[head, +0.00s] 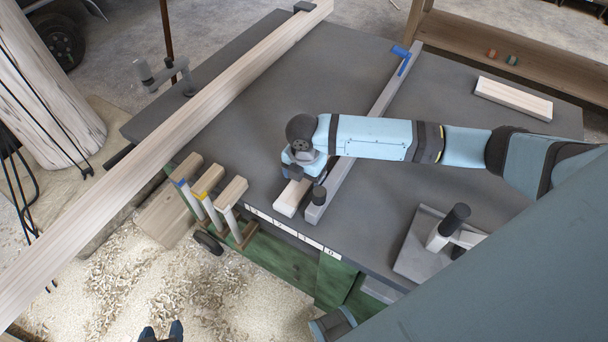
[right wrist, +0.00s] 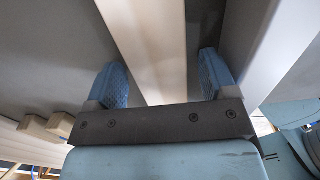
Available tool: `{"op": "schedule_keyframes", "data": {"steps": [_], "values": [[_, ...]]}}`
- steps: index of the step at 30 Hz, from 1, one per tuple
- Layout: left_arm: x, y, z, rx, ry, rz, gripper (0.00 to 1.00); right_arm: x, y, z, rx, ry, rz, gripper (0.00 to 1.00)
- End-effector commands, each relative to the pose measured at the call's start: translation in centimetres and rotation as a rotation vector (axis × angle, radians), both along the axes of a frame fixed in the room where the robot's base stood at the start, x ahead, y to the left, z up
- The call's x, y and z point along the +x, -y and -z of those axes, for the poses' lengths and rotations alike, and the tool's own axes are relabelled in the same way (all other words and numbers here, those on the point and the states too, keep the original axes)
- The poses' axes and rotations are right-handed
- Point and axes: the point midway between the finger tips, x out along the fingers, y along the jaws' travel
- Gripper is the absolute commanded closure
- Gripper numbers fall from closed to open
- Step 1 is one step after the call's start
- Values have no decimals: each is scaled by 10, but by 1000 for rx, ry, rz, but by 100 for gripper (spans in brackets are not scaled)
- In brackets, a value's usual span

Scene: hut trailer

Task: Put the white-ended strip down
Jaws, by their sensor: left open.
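A short pale strip (head: 289,203) lies on the dark bench top near its front edge, beside a long grey bar; its near end looks whitish. My right gripper (head: 303,178) is over it, pointing down. In the right wrist view, the strip (right wrist: 155,45) runs between the two blue fingers of my right gripper (right wrist: 163,82). A gap shows on the right side of the strip, so the fingers look open around it. My left gripper (head: 161,333) is open and empty at the bottom edge of the head view, above the shavings.
The grey bar (head: 363,130) with a blue handle runs close along the strip's right side. A rack at the front edge holds blue-marked (head: 187,168), yellow-marked (head: 208,181) and plain (head: 231,192) pieces. A long plank (head: 150,155) crosses the left. A block (head: 513,98) lies far right.

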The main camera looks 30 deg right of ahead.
Motion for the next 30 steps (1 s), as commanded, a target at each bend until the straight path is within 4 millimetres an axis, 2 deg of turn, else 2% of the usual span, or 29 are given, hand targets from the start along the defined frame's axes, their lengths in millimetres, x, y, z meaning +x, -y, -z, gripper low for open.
{"op": "schedule_keyframes", "data": {"steps": [8, 14, 22, 27, 30], "values": [[0, 0, 2, 1, -2, 0, 45, 0, 0, -4, 0, 1, 0, 22], [-1, 0, 0, 2, -4, 1, 45, 1, 0, -35, 0, 4, -1, 22], [-1, 0, -3, 3, 2, 1, 45, 1, 0, -93, 1, 4, 0, 22], [-1, -1, -4, 6, 3, 3, 45, 1, 0, -115, 0, 2, 0, 22], [-1, -1, -4, 6, 2, 4, 45, 1, 0, -122, 1, 1, 0, 22]]}}
